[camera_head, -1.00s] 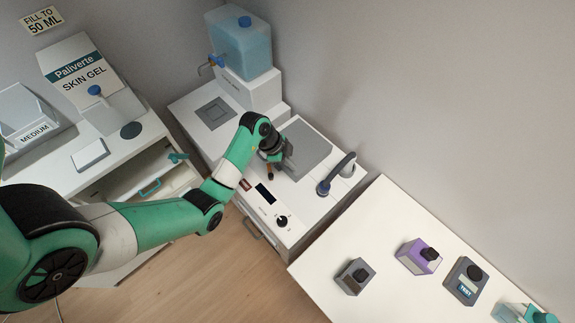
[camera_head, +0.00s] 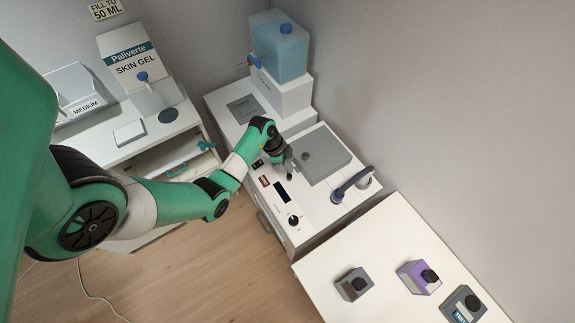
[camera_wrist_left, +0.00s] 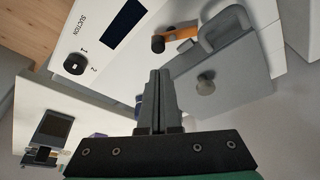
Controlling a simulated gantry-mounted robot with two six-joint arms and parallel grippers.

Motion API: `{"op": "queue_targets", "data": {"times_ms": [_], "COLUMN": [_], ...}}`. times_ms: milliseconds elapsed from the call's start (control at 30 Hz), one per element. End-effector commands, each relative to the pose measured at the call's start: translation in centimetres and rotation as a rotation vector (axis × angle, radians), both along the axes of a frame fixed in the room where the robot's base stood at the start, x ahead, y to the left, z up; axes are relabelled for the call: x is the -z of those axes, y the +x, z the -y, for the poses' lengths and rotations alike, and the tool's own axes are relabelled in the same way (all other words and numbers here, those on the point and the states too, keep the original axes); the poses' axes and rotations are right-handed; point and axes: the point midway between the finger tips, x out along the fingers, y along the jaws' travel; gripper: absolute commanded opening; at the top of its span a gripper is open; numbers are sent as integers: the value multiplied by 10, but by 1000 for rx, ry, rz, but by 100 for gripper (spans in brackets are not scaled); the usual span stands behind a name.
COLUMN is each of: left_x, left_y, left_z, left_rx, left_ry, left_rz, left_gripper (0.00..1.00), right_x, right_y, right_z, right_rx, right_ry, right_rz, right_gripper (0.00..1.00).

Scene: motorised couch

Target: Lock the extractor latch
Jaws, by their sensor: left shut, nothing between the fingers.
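The extractor is a white unit with a grey lid (camera_head: 335,165) that lies flat and shut. In the left wrist view, the latch is an orange bar (camera_wrist_left: 183,34) with a dark round knob (camera_wrist_left: 158,44), beside the grey lid handle (camera_wrist_left: 228,26). In the head view the latch knob (camera_head: 289,177) shows just below my left gripper (camera_head: 288,164), which hides much of the bar. My left gripper is shut and empty; its fingertips (camera_wrist_left: 161,75) show over the lid's edge, near the latch. I cannot tell whether they touch anything. My right gripper is out of view.
The front panel has a dark display (camera_head: 282,191) and a suction dial (camera_head: 293,220). A blue tank (camera_head: 279,46) stands behind.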

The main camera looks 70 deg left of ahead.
Motion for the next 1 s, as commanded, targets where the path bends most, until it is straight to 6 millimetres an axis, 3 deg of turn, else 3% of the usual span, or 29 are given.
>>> {"op": "queue_targets", "data": {"times_ms": [100,300,767,1000], "left_x": [29,52,56,54], "left_y": [7,16,18,9], "left_z": [4,7,8,7], "left_rx": [1,0,0,17], "left_ry": [-2,0,0,0], "left_rz": [-2,0,0,-1], "left_gripper": [0,0,0,0], "right_x": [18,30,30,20], "right_y": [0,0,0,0], "right_z": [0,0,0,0], "right_rx": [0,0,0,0], "right_ry": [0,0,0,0], "right_rz": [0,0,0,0], "right_gripper": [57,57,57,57]}}
